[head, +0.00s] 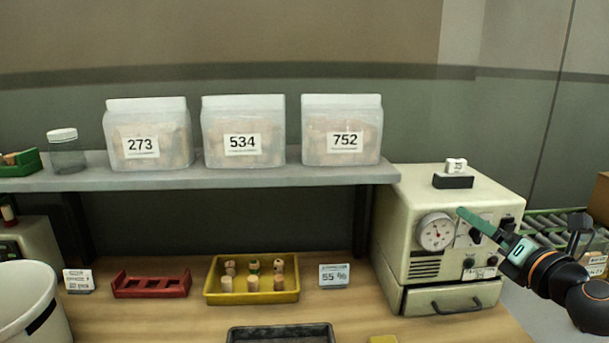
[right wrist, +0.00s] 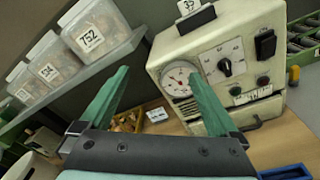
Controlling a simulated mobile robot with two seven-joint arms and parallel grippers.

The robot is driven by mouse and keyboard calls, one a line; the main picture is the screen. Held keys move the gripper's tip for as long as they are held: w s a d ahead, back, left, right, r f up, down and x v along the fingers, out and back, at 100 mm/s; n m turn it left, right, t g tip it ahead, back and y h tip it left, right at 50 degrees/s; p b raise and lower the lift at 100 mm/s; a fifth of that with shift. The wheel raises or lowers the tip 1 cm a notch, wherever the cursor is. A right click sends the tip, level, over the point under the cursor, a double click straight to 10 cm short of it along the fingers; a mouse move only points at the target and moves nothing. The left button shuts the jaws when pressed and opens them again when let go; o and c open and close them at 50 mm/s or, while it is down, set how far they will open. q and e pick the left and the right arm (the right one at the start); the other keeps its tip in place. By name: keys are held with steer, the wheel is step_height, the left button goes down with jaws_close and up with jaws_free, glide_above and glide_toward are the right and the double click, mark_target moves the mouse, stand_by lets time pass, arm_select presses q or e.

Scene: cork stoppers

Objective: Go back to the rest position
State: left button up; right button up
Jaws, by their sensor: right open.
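My right gripper (head: 466,213) comes in from the right in the head view, in front of the upper front of the cream machine (head: 418,273). Its green fingers stand wide apart in the right wrist view (right wrist: 158,74), with nothing between them. The dial gauge (right wrist: 177,81) of the machine shows beside one finger there. I cannot tell how far the fingers are from the machine's front. My left gripper is in neither view.
A yellow tray (head: 234,298) with several corks, a red rack (head: 150,293) and a dark tray (head: 262,334) sit on the wooden table. Bags marked 273 (head: 148,158), 534 (head: 243,157) and 752 (head: 342,157) stand on the grey shelf (head: 291,178). A white bucket (head: 20,287) stands left.

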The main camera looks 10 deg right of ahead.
steer(key=s+a+f+m+g+h, duration=0.1)
steer(key=s+a+f+m+g, duration=0.1)
steer(key=a+f+m, duration=0.45)
steer(key=s+a+f+m+g, duration=0.1)
steer(key=s+f+m, duration=0.25)
steer(key=f, duration=0.55)
steer(key=s+a+f+m+g+h, duration=0.1)
steer(key=s+a+f+m+g, duration=0.15)
steer(key=f+m, duration=0.35)
steer(key=s+a+f+m+g+y, duration=0.1)
steer(key=s+a+f+m+g, duration=0.35)
steer(key=s+f, duration=0.35)
steer(key=s+a+f+m+g+y, duration=0.2)
steer(key=s+a+f+m+g, duration=0.3)
steer(key=s, duration=0.5)
steer(key=w+a+f+t, duration=0.1)
steer(key=f+t, duration=0.1)
steer(key=f, duration=0.2)
steer(key=w+a+f+m+t+y+b, duration=0.1)
steer(key=a+f+t, duration=0.1)
steer(key=f, duration=0.3)
steer(key=w+a+f+t+y+b, duration=0.1)
steer(key=a+f+t, duration=0.1)
steer(key=f, duration=0.3)
steer(key=shift+w+f+t, duration=0.15)
steer(key=shift+w+t, duration=0.05)
steer(key=shift+t, duration=0.2)
